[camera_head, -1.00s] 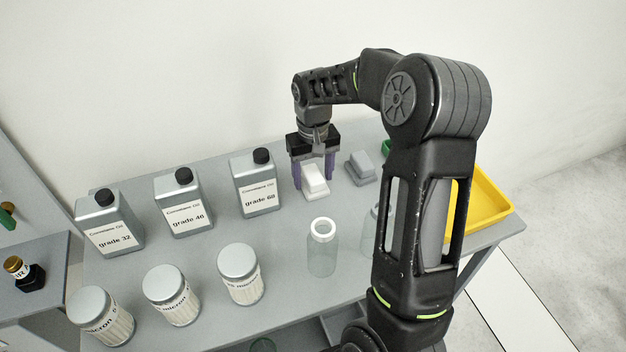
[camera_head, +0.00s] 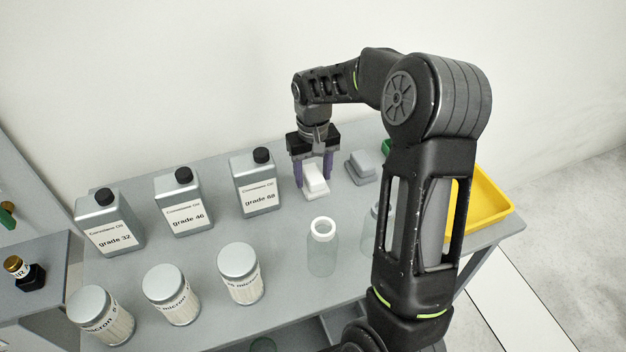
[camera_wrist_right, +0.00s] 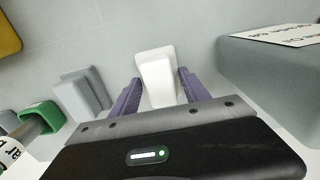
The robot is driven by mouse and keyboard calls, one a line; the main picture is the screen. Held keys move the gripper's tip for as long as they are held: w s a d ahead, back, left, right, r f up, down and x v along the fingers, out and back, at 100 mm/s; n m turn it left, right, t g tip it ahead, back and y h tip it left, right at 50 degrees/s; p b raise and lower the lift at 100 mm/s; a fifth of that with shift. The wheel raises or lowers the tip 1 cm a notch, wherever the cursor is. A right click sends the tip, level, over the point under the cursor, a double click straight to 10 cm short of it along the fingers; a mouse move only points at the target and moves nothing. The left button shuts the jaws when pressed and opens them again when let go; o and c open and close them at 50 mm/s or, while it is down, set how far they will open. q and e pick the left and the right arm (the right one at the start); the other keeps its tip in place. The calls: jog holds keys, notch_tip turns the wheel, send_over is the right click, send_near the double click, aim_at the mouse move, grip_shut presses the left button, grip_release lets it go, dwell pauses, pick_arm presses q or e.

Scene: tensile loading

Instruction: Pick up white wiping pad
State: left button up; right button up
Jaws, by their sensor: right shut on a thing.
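The white wiping pad (camera_head: 315,181) is a small white block with a raised grip on a wider base, on the grey table near the back. My right gripper (camera_head: 313,178) points down over it, one purple finger on each side. In the right wrist view the pad (camera_wrist_right: 157,78) sits between the two purple fingers of the gripper (camera_wrist_right: 158,90), which is shut on it. I cannot tell whether the pad's base is clear of the table. My left gripper is not in view.
A grey pad (camera_head: 362,167) lies just right of the white one. The grade 68 can (camera_head: 256,184) stands close on the left. An open clear bottle (camera_head: 322,250) stands in front. A yellow tray (camera_head: 484,205) is at the right.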

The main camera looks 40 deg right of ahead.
aim_at(313, 173)
notch_tip(313, 173, up, 10)
jog(key=shift+r+b, duration=0.1)
jog(key=shift+b, duration=0.4)
dwell(0.5)
